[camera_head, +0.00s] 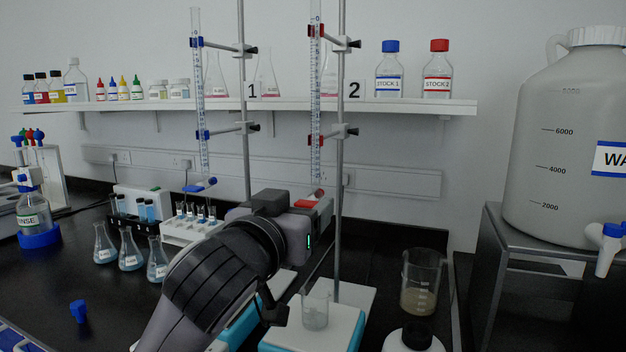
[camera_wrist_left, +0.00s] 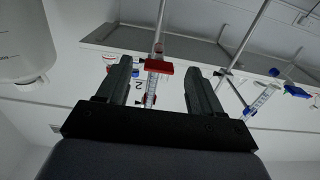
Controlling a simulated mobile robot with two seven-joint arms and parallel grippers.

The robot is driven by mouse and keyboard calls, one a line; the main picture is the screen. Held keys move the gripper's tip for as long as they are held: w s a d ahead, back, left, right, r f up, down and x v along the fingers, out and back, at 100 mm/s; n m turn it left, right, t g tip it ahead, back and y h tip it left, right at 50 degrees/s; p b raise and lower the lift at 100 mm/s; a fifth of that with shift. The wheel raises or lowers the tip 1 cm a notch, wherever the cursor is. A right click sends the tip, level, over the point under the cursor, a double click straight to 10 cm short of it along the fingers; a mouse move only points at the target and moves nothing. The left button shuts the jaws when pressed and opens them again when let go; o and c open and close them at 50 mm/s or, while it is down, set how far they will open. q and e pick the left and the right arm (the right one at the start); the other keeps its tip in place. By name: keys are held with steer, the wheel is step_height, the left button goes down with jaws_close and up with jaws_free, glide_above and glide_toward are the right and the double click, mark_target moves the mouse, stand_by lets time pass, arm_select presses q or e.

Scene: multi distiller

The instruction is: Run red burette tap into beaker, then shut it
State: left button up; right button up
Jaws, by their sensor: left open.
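The red-marked burette (camera_head: 316,150) hangs in red clamps on the number 2 stand. Its red tap (camera_head: 305,203) shows just beyond my left gripper (camera_head: 312,203). In the left wrist view the red tap (camera_wrist_left: 159,67) lies between the two spread fingers of my left gripper (camera_wrist_left: 160,72), with a visible gap on each side. The gripper is open and holds nothing. A small glass beaker (camera_head: 315,316) stands on the white plate below the tap, and it looks pale inside. My arm hides part of the area left of it. My right gripper is out of view.
A blue-marked burette with a blue tap (camera_head: 200,185) hangs to the left. The stand rod (camera_head: 339,220) is close right of my gripper. Flasks (camera_head: 130,252) and a tube rack stand left. A larger beaker (camera_head: 420,283) and a big tank (camera_head: 570,150) stand right.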

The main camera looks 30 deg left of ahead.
mark_target(308, 202)
arm_select(q)
steer(key=shift+w+r+p, duration=0.2)
steer(key=shift+w+p, duration=0.05)
steer(key=shift+p, duration=0.6)
steer(key=shift+w+p, duration=0.1)
steer(key=shift+p, duration=0.85)
steer(key=x, duration=0.3)
steer(key=shift+w+f, duration=0.15)
steer(key=shift+f, duration=0.1)
steer(key=shift+x, duration=0.8)
steer(key=c, duration=1.1)
